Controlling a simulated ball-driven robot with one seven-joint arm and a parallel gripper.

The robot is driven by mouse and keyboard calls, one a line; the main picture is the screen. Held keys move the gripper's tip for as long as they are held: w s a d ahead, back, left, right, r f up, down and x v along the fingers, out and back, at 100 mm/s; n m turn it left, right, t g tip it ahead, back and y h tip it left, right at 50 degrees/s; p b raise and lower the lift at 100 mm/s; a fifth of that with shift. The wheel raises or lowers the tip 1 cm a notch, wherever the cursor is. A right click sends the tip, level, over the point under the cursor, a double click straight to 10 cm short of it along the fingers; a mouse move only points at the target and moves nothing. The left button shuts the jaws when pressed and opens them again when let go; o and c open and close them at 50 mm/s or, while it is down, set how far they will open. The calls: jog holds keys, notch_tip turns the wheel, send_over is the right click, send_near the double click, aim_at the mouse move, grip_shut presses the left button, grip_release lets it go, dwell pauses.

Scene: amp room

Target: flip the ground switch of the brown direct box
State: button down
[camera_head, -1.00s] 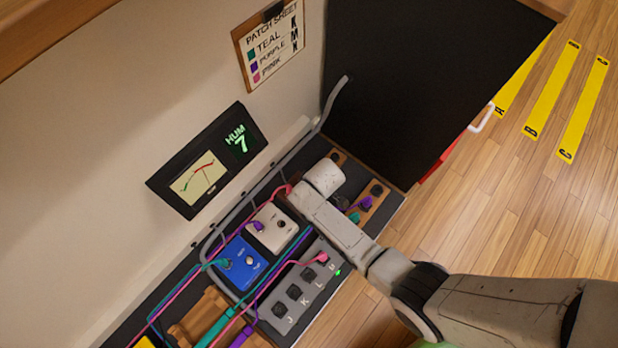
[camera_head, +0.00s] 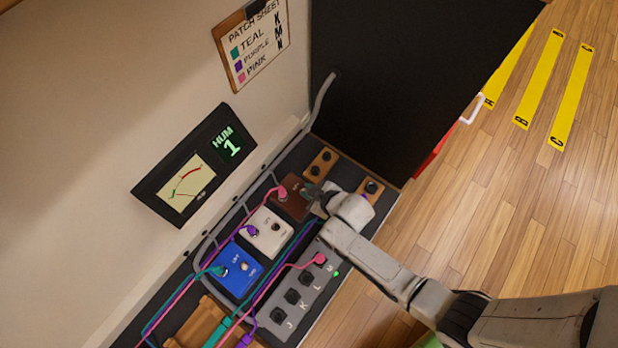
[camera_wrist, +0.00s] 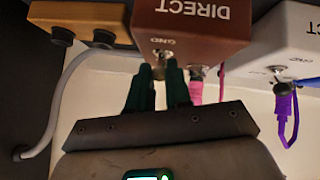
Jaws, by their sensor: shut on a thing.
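The brown direct box (camera_head: 294,203) sits on the dark shelf in the head view, with a pink plug in its side. In the wrist view the box (camera_wrist: 215,30) shows the label "DIRECT" upside down and a small "GND" mark. Its metal ground switch (camera_wrist: 158,56) sits below that mark. My gripper (camera_wrist: 158,78) has its two dark green fingers shut on the switch, which they partly cover. I cannot tell the lever's exact position. In the head view my gripper (camera_head: 312,193) is at the box's right side. The hum meter (camera_head: 232,143) reads 1.
A white box (camera_head: 266,231) and a blue box (camera_head: 238,269) stand beside the brown one, with purple and teal plugs. A grey socket strip (camera_head: 299,293) lies in front, crossed by cables. Wooden knob blocks (camera_head: 321,163) and a black panel (camera_head: 400,80) stand beyond.

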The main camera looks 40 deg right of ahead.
jog(key=c, duration=1.1)
grip_release()
jog(key=shift+o, duration=0.2)
jog(key=p+v, duration=0.5)
jog(key=v, duration=0.5)
jog(key=shift+s+r, duration=0.25)
jog(key=shift+s, duration=0.05)
jog(key=shift+d, duration=0.1)
